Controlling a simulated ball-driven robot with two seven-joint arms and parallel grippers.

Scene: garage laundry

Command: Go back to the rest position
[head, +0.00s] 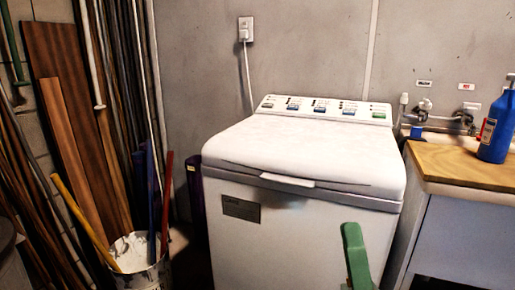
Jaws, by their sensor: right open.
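My right gripper (355,250) shows only in part at the bottom of the head view, right of centre. A green finger points up in front of the washing machine (300,240); the rest of the gripper is cut off by the lower edge. It is open, and nothing shows held in it. My left gripper is out of view. The washing machine is white, with its lid shut and a control panel along the back.
A wooden counter (455,163) with a blue bottle (497,128) and taps (462,118) stands at the right. At the left, a white bucket (135,280) holds several poles, beside leaning planks (75,150). A cord hangs from a wall outlet (245,28).

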